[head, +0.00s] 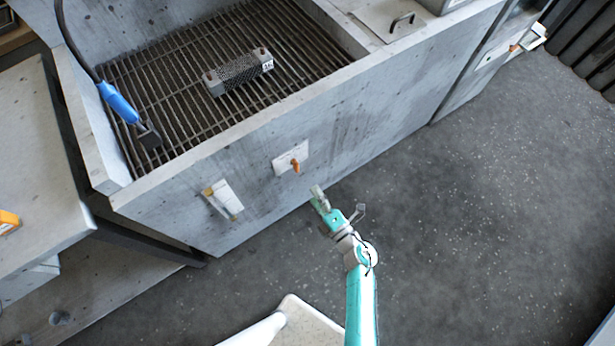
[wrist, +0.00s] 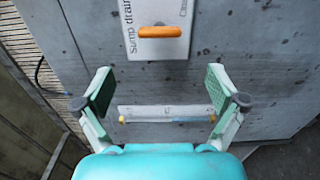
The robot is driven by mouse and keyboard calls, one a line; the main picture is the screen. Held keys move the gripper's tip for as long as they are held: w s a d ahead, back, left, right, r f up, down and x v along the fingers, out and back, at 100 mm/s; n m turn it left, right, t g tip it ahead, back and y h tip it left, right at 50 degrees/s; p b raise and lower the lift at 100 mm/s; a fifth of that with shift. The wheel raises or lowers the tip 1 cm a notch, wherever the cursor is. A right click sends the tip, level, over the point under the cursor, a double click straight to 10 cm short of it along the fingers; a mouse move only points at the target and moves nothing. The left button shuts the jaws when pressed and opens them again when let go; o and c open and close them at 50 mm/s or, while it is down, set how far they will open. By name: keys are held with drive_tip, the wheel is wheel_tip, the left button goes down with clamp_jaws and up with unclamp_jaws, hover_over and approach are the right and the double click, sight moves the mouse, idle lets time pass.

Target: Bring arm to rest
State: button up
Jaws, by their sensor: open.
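My gripper (wrist: 160,97) is open and empty in the wrist view, its two green-padded fingers spread wide. It faces the front wall of the grey basin. A level gauge or handle strip (wrist: 165,113) on that wall shows between the fingers, beyond them. In the head view my gripper (head: 318,194) is at the end of my teal arm, stretched out low in front of the basin wall. Whether it touches the wall cannot be told.
An orange sump drain lever (wrist: 160,31) on a white plate is on the wall. A bench (head: 35,150) stands left. Open floor (head: 480,200) lies right.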

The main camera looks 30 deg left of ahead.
drive_tip(key=shift+s+d, duration=0.15)
drive_tip(key=shift+d, duration=0.2)
drive_tip(key=shift+d, duration=0.1)
idle(0.3)
drive_tip(key=s+d+r+m+t+h, duration=0.3)
drive_tip(key=s+d+m, duration=0.15)
drive_tip(key=d, duration=0.25)
drive_tip(key=s+d+r+m+t+h, duration=0.2)
drive_tip(key=s+d+r+m+t, duration=0.1)
drive_tip(key=d+m, duration=0.35)
drive_tip(key=s+d+r+m+t+h, duration=0.25)
drive_tip(key=s+d+m, duration=0.2)
drive_tip(key=d, duration=0.35)
drive_tip(key=s+d+r+m+h, duration=0.9)
drive_tip(key=s+d+r+m, duration=0.4)
drive_tip(key=r+m, duration=0.3)
drive_tip(key=shift+s+r, duration=0.3)
